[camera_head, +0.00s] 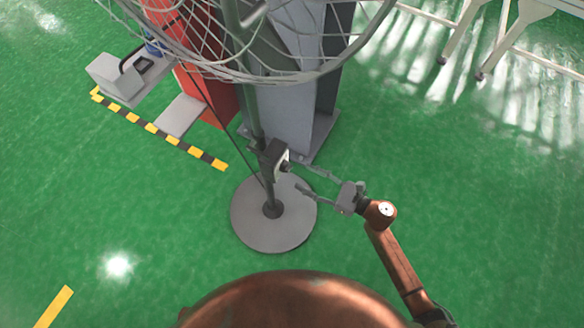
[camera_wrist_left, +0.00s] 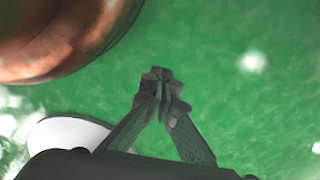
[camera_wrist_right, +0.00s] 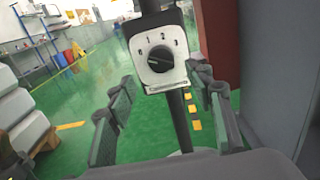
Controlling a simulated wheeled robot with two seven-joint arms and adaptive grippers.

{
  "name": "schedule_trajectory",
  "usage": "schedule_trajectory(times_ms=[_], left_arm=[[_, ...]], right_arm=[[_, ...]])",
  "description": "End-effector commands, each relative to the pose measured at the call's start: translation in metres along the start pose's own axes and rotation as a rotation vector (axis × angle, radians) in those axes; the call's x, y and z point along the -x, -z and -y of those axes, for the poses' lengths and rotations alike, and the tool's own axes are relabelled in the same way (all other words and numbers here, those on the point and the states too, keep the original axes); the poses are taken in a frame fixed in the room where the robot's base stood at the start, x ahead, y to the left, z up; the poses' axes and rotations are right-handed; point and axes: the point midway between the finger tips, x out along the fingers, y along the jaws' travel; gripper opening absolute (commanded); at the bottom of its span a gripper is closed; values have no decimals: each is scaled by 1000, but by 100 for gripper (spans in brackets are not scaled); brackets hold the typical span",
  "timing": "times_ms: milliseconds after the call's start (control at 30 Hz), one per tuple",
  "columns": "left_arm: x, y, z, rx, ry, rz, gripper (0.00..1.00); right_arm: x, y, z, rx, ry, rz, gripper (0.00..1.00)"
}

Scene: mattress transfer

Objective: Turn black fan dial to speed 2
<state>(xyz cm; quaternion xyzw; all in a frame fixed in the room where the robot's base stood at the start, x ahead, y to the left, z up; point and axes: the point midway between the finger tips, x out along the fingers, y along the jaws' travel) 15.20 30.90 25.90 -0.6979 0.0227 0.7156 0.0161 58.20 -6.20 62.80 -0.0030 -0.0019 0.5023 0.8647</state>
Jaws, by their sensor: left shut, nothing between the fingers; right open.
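The black fan dial (camera_wrist_right: 160,59) sits on a white plate with several printed marks, on a control box on the fan's pole. Its pointer position is too small to read surely. In the head view the control box (camera_head: 274,155) shows on the pole above the round grey base (camera_head: 247,228). My right gripper (camera_head: 305,178) is open beside the box; in the right wrist view its fingers (camera_wrist_right: 163,90) stand to either side of the dial plate, apart from the dial. My left gripper (camera_wrist_left: 162,75) is shut and empty over green floor.
The fan's wire cage (camera_head: 270,75) spreads above the pole. A grey column (camera_head: 285,115) and a red panel (camera_head: 212,90) stand behind it. Yellow-black floor tape (camera_head: 160,133) lies at left. White table legs (camera_head: 465,35) stand at upper right. Green floor is clear in front.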

Motion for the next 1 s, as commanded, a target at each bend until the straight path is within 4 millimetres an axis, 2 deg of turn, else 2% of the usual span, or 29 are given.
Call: schedule_trajectory(times_ms=[200,400,767,1000], left_arm=[[14,6,-4,-1,-6,-1,0],[25,10,-7,-1,-9,-2,0],[28,11,-8,-1,-10,-2,0],[28,11,-8,-1,-11,-2,0]], right_arm=[[-36,1,1,-5,2,2,48],[-58,1,1,-6,4,1,48],[-64,0,1,-7,5,0,48],[-64,1,2,-7,5,0,32]])
